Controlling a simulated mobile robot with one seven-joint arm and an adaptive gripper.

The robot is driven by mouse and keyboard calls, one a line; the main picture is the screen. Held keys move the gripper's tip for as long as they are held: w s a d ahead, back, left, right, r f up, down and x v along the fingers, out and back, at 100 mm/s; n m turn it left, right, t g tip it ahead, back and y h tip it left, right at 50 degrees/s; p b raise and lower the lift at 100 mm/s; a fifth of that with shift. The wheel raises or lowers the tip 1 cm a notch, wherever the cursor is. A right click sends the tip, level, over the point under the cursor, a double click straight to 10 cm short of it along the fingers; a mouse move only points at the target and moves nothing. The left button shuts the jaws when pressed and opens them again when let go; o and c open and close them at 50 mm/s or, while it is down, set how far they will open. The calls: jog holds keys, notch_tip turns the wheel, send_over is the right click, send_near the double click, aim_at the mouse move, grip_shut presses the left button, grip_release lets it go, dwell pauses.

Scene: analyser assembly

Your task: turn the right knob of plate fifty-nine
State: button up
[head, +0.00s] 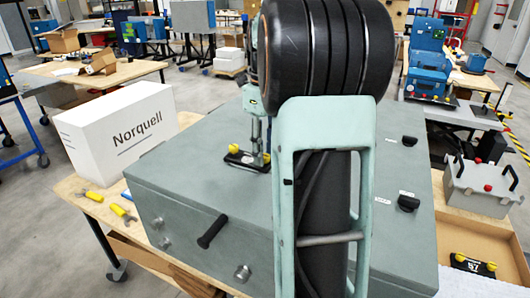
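A black plate (246,160) with two yellow knobs lies on top of the large grey cabinet (190,160). Its left knob (234,148) is in plain view; its number is not readable. My gripper (262,160) points down at the plate's right end, at the right knob (266,158), of which only a little yellow shows. Whether the fingers touch or hold that knob cannot be told. A second black plate (474,266) with two yellow knobs lies at the lower right; its white number appears to be 67, seen at an angle.
My arm covers the cabinet's middle. Black knobs (408,203) stand on the cabinet's right side and a black handle (212,231) on its front. A white Norquell box (120,135) and yellow-handled tools (122,212) are at left. A grey lidded case (480,187) is at right.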

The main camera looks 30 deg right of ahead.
jog(key=shift+f, duration=0.25)
grip_shut()
jog(key=shift+r+n, duration=0.1)
jog(key=shift+n, duration=0.3)
